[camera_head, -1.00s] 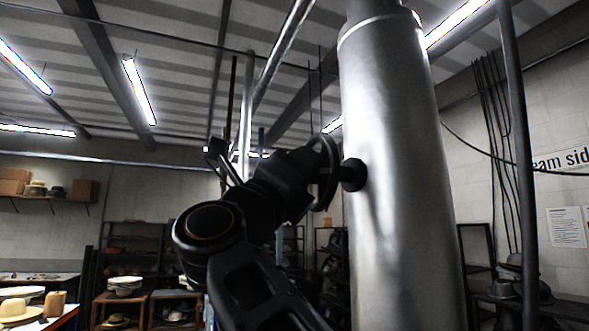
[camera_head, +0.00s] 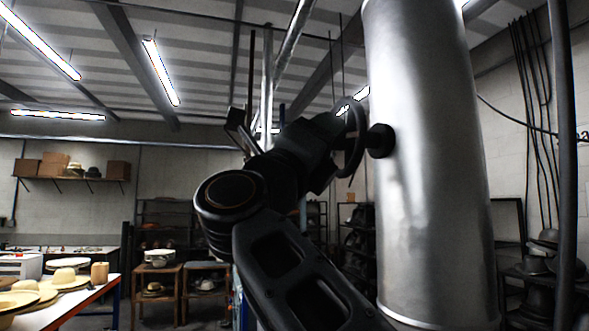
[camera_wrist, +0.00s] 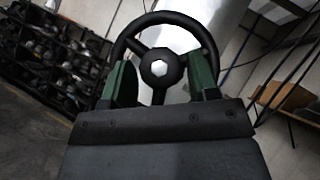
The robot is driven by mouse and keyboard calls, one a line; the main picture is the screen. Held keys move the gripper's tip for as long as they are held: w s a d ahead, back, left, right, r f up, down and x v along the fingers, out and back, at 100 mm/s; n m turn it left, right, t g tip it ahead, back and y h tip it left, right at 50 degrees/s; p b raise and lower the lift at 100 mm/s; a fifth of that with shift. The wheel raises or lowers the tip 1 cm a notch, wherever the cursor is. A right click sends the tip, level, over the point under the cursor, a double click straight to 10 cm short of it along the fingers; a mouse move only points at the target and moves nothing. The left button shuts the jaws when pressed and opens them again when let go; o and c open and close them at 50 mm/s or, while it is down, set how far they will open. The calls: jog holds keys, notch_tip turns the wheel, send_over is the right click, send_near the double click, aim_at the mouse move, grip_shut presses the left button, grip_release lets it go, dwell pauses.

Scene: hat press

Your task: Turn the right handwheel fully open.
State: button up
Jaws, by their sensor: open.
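A black handwheel (camera_head: 354,138) stands edge-on at the left side of a tall metal cylinder (camera_head: 425,190), on a short dark stem (camera_head: 381,141). In the wrist view the handwheel (camera_wrist: 178,17) shows face-on, with spokes and a round hub with a pale hexagonal centre. My gripper (camera_wrist: 160,80) is open, its two green fingers on either side of the hub, overlapping the lower part of the wheel in the picture. I cannot tell whether the fingers touch the rim or spokes. In the head view my own arm hides the fingertips.
A dark pipe (camera_head: 566,160) stands right of the cylinder. A table (camera_head: 75,303) with straw hats is at lower left. Shelving with dark objects (camera_wrist: 62,62) lies left in the wrist view. The floor (camera_wrist: 30,125) there looks clear.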

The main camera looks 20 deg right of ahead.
jog(key=b+v, duration=0.5)
jog(key=v, duration=0.7)
jog(key=shift+a+f, duration=0.1)
jog(key=shift+a, duration=0.05)
